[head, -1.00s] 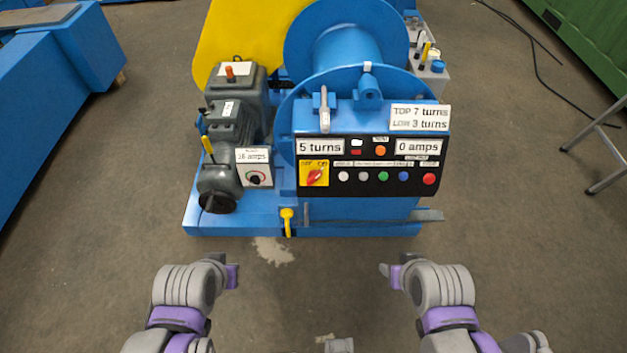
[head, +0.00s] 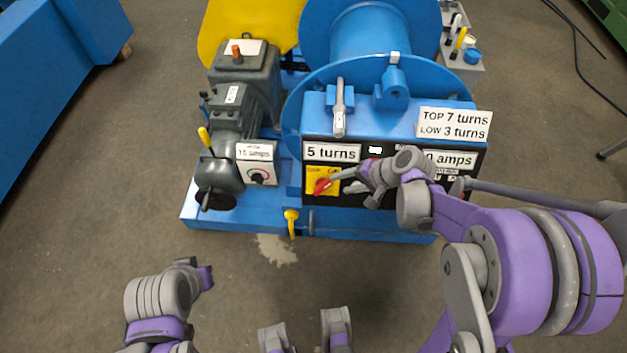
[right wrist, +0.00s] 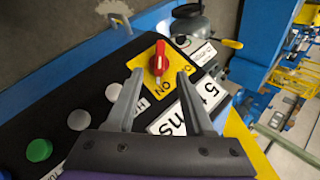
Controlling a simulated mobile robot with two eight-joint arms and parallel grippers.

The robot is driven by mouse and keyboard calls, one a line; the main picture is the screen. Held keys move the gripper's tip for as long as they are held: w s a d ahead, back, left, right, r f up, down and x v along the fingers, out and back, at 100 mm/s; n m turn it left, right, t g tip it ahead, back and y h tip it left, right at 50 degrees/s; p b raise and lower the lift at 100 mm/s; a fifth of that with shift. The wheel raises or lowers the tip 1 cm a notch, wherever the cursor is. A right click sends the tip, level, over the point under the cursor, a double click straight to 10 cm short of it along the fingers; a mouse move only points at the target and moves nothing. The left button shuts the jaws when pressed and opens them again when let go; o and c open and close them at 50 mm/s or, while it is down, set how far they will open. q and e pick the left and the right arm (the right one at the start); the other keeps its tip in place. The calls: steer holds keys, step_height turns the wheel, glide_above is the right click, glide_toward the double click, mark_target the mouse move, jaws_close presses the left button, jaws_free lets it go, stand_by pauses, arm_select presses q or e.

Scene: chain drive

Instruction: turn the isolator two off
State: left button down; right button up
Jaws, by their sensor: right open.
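The isolator is a red rotary handle (head: 322,186) on a yellow plate (head: 316,174) at the left end of the black control panel. In the right wrist view the red handle (right wrist: 157,62) lies in line with the word ON on its yellow plate (right wrist: 165,85). My right gripper (head: 350,183) is at the panel, just right of the handle. In the right wrist view my right gripper (right wrist: 160,80) is open, its two fingers on either side of the plate and pointing towards the handle; contact cannot be told. My left gripper (head: 205,277) hangs low, away from the machine.
The winch drum (head: 368,35) stands behind the panel. A grey motor (head: 240,90) with a small dial box (head: 257,175) is to the left. Several push buttons, including a green one (right wrist: 39,150), sit beside the isolator. My right arm covers much of the panel. The floor in front is clear.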

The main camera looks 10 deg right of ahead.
mark_target(324, 188)
steer(key=b+x, duration=0.1)
steer(key=x, duration=0.9)
steer(key=shift+a+f, duration=0.1)
steer(key=shift+a, duration=0.1)
jaws_close()
